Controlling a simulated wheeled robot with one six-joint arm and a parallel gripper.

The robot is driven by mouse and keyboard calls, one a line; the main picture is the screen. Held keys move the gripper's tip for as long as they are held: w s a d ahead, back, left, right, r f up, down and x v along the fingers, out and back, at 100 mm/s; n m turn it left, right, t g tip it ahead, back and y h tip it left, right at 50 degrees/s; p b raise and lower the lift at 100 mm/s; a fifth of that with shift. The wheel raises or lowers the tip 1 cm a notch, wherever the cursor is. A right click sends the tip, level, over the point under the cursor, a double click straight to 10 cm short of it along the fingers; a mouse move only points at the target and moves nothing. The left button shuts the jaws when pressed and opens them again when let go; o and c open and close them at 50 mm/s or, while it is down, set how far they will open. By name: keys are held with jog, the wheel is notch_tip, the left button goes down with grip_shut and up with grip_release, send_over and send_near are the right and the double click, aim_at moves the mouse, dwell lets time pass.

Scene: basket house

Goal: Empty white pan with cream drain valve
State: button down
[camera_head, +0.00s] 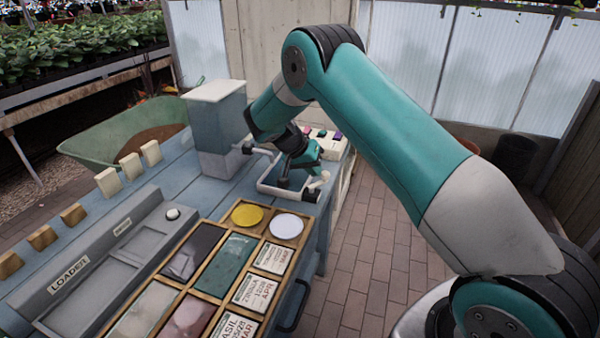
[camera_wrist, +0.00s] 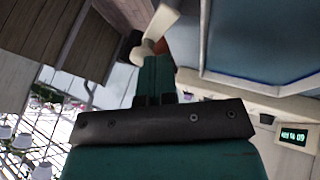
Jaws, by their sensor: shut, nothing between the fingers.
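The white pan (camera_head: 287,195) sits at the far right end of the blue bench in the head view, partly hidden by my arm. In the wrist view the pan (camera_wrist: 262,87) is at upper right, with a white rim and blue inside. The cream drain valve (camera_head: 318,183) is at the pan's right side. In the wrist view the valve (camera_wrist: 160,22) is a cream lever with a rounded end. My gripper (camera_head: 311,165) is shut and empty, close beside the valve. Its fingertips (camera_wrist: 156,62) overlap the valve's rounded end in view; I cannot tell whether they touch.
A grey-blue lidded container (camera_head: 217,130) stands left of the pan. A white panel with coloured buttons (camera_head: 325,140) is behind my gripper. A green digital display (camera_wrist: 294,135) shows at right. A wooden tray of cards and tiles (camera_head: 225,262) lies nearer. Brick floor is open at right.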

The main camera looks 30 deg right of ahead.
jog(key=m, duration=0.1)
jog(key=m+g, duration=0.2)
jog(key=shift+s+d+m+y, duration=0.25)
jog(key=shift+s+m+y, duration=0.05)
jog(key=shift+s+m, duration=0.1)
jog(key=m+g+p, duration=0.1)
jog(key=m+g+y, duration=0.1)
jog(key=m, duration=0.1)
jog(key=shift+s+d+m+p, duration=0.1)
jog(key=shift+s+m+p, duration=0.2)
jog(key=shift+s+p, duration=0.1)
jog(key=shift+a, duration=0.2)
jog(key=shift+w+a, duration=0.1)
jog(key=shift+a, duration=0.5)
